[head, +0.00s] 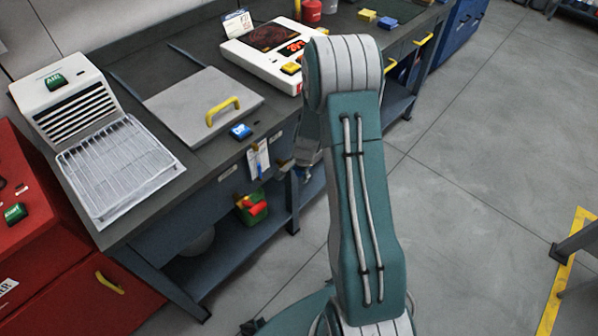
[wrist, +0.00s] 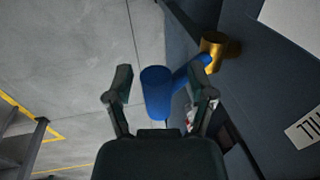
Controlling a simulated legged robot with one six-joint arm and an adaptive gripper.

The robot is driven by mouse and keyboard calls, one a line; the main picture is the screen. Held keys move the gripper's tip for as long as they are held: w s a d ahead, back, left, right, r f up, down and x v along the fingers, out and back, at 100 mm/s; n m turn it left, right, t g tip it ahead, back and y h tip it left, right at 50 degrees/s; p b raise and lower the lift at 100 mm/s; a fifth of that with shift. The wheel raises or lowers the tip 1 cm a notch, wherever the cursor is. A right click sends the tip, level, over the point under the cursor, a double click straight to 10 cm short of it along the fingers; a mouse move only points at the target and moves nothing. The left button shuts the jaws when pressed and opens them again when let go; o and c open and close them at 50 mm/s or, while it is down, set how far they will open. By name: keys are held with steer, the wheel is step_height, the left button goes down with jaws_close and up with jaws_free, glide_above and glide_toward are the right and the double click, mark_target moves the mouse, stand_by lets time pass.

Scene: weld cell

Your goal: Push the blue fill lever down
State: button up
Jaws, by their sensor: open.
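The blue fill lever shows in the wrist view as a thick blue cylindrical grip (wrist: 156,93) on a blue arm that runs up and right to a brass-coloured pivot (wrist: 213,46) on the dark bench front. My gripper (wrist: 160,76) is open in the wrist view, with one finger on each side of the grip in the picture. A gap shows between the left finger and the grip; the right finger overlaps the lever's arm in the picture, and I cannot tell contact. In the head view my arm hides most of the gripper and the lever by the bench front.
The workbench (head: 207,159) carries a wire rack (head: 113,169), a grey lid with a yellow handle (head: 222,110), a blue button (head: 241,131) and a white device (head: 262,54). A red cabinet (head: 60,285) stands left. Open grey floor (head: 480,130) lies right.

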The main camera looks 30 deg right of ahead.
steer(key=shift+a, duration=0.15)
steer(key=shift+c, duration=0.7)
steer(key=c, duration=0.6)
steer(key=shift+d, duration=0.45)
jaws_close()
steer(key=shift+a, duration=0.1)
